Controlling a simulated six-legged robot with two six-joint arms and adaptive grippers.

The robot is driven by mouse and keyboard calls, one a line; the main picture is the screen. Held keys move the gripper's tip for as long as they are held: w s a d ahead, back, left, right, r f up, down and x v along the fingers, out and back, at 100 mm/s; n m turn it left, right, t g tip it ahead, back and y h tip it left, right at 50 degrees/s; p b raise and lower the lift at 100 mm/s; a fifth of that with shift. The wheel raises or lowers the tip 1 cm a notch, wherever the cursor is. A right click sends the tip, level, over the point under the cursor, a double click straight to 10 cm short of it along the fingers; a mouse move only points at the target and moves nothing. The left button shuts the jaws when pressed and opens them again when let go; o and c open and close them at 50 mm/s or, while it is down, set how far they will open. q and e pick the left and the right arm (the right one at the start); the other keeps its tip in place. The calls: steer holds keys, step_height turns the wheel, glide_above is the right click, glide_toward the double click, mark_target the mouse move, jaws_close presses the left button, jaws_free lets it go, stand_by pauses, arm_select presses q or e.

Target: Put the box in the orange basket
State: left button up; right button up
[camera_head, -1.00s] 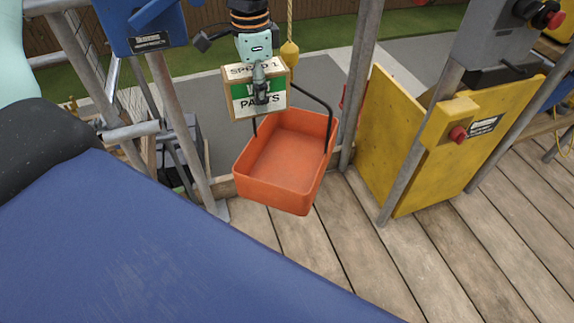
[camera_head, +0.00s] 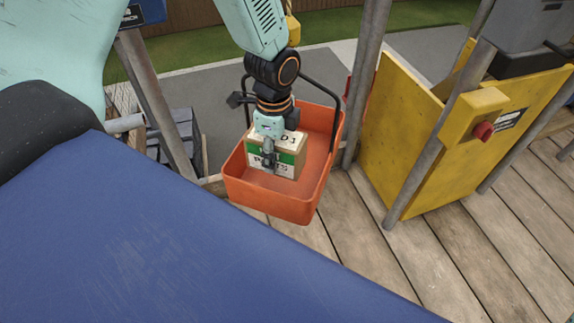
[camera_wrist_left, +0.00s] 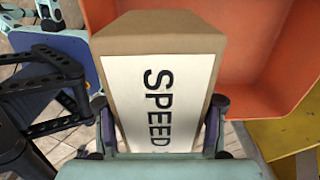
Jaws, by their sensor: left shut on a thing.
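The box (camera_head: 287,158) is brown cardboard with a white and green label. It is inside the outline of the orange basket (camera_head: 272,204) in the head view; I cannot tell whether it touches the basket floor. My left gripper (camera_head: 268,160) reaches down from above and is shut on the box. In the left wrist view the box (camera_wrist_left: 165,85) fills the middle, its "SPEED" label between the two fingers (camera_wrist_left: 160,135). The orange basket (camera_wrist_left: 268,60) shows behind and to the right of it. My right gripper is not in view.
A dark handle (camera_head: 322,88) rises from the basket's rim. A metal post (camera_head: 366,80) and a yellow panel (camera_head: 400,145) stand right of the basket. Wooden planks (camera_head: 440,260) in front are clear.

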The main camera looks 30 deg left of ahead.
arm_select(q)
steer(key=f, duration=0.1)
steer(key=f+b, duration=0.1)
steer(key=f, duration=0.1)
steer(key=f+b, duration=0.1)
steer(key=f, duration=0.1)
steer(key=shift+s+a, duration=0.15)
steer(key=shift+s, duration=0.1)
steer(key=shift+s+f, duration=0.1)
steer(key=shift+f, duration=0.1)
step_height(320, 180, down, 4)
steer(key=shift+r+b, duration=0.1)
steer(key=shift+b, duration=0.75)
steer(key=shift+f, duration=0.25)
steer(key=shift+r, duration=0.1)
steer(key=shift+w, duration=0.2)
steer(key=shift+f, duration=0.2)
steer(key=o, duration=1.5)
